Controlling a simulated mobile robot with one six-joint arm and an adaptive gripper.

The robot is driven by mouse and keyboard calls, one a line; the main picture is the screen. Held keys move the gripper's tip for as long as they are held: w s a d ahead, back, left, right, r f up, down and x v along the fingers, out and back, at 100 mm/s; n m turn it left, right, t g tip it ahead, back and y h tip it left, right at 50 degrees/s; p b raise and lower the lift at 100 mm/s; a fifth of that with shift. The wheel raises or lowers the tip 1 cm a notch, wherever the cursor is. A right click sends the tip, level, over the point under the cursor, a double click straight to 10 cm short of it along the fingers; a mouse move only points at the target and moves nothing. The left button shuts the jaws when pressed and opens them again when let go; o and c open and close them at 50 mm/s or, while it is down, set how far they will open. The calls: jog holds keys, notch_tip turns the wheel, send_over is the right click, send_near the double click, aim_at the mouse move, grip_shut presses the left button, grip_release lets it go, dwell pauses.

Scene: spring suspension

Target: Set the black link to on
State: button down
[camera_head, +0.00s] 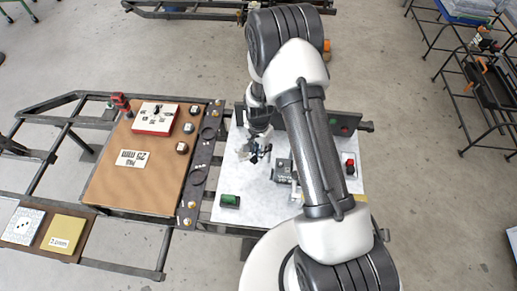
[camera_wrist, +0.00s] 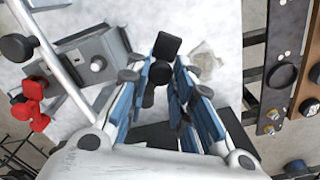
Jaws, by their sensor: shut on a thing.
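The black link (camera_wrist: 166,45) shows in the wrist view as a dark, blocky piece with a narrower lower part. It stands between the blue-padded fingers of my gripper (camera_wrist: 160,78). The fingers are shut on its lower part, and its upper end sticks out past the fingertips. In the head view my gripper (camera_head: 256,152) is over the white tabletop (camera_head: 240,178), left of a grey box. There the link is small and dark, and mostly hidden by the fingers. I cannot tell its setting.
The grey box (camera_wrist: 85,62) with a round knob is close to the left of my fingers in the wrist view. A red-topped part (camera_head: 350,166) stands at the right and a green cylinder (camera_head: 230,201) at the front left. A brown board (camera_head: 155,170) lies left of the tabletop.

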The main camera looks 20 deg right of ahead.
jog(key=shift+s+d+n, duration=0.1)
jog(key=shift+n, duration=0.2)
jog(key=shift+s+d+n+b, duration=0.4)
jog(key=shift+d+n, duration=0.7)
jog(key=shift+n, duration=1.3)
jog(key=shift+s+d+n+b, duration=0.35)
jog(key=shift+d+n, duration=0.75)
jog(key=shift+n, duration=1.3)
jog(key=shift+s+d+n+b, duration=0.4)
jog(key=shift+d+n, duration=0.7)
jog(key=shift+n, duration=1.3)
jog(key=shift+s, duration=0.1)
jog(key=c, duration=1.4)
grip_release()
jog(key=shift+o, duration=0.2)
